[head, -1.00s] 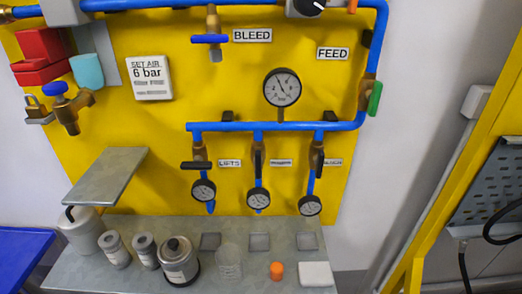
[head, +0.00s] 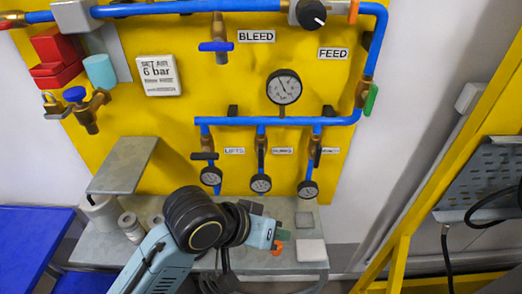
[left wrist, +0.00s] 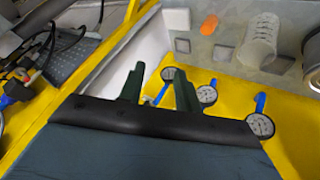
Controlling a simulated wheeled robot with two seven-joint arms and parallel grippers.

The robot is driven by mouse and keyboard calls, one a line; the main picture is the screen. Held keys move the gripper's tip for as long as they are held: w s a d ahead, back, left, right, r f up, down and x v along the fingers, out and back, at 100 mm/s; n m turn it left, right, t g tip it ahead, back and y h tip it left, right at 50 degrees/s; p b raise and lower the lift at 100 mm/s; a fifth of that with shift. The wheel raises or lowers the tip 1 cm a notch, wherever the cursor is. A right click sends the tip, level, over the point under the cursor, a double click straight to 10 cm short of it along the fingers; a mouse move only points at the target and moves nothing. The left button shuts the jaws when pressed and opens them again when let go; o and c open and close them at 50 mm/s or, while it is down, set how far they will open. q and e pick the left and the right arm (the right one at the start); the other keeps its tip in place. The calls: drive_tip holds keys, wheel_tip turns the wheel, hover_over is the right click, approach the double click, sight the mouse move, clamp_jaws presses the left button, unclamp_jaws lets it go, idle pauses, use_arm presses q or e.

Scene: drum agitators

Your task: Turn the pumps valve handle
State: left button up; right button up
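The pumps valve handle (head: 261,142) is a dark lever on the middle of three blue drop pipes. It hangs about in line with its pipe, above a round gauge (head: 261,184). In the left wrist view, that gauge (left wrist: 207,94) shows just beyond the fingers, and the handle is hidden. My left gripper (left wrist: 163,82) has two dark green fingers apart with nothing between them. In the head view, the left arm's end is over the shelf, below the gauges and clear of the valve. Its fingers are hardly visible there. My right gripper is not in view.
Similar valves sit on either side, the lifts handle (head: 204,156) crosswise and the right handle (head: 317,150) along its pipe. A blue pipe (head: 225,121) runs above them. A grey shelf (head: 298,268) below holds cans, an orange cap (head: 281,247) and a white block (head: 311,250).

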use_arm(q)
drive_tip(key=w+d+r+m+g+y, duration=0.1)
drive_tip(key=w+d+r+g, duration=0.15)
drive_tip(key=d+r, duration=0.35)
drive_tip(key=n+t+y, duration=0.3)
drive_tip(key=n+y, duration=0.3)
approach(261, 148)
drive_tip(key=p+x, duration=0.2)
drive_tip(key=x, duration=1)
drive_tip(key=shift+w+f, duration=0.1)
drive_tip(key=shift+f, duration=0.3)
clamp_jaws()
